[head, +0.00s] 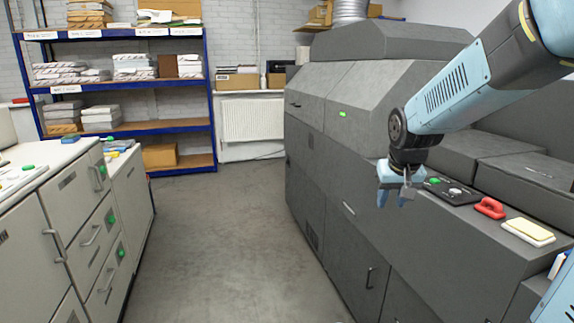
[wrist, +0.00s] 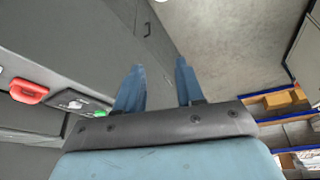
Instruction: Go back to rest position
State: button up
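My gripper (head: 393,201) hangs at the end of my light blue arm in the head view, in front of the upper side edge of the large grey machine (head: 350,150). Its fingers point down. In the wrist view the two blue fingers (wrist: 160,85) stand apart with nothing between them, so the gripper is open and empty. The grey floor (wrist: 225,40) shows beyond the fingertips.
On the machine's ledge are a black control panel (head: 453,190), a red handle (head: 490,208) and a yellow-topped pad (head: 528,231). Grey cabinets (head: 60,230) stand at left. A blue shelf rack (head: 130,128) stands at the back. The aisle floor (head: 220,240) is clear.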

jog(key=s+a+r, duration=0.1)
jog(key=s+r, duration=0.2)
jog(key=s, duration=0.6)
jog(key=s+r+t, duration=0.1)
jog(key=s+r, duration=0.1)
jog(key=s, duration=0.8)
jog(key=shift+s+a+r+y, duration=0.3)
jog(key=shift+a+r, duration=0.05)
jog(key=shift+r, duration=0.05)
jog(key=shift+w, duration=0.1)
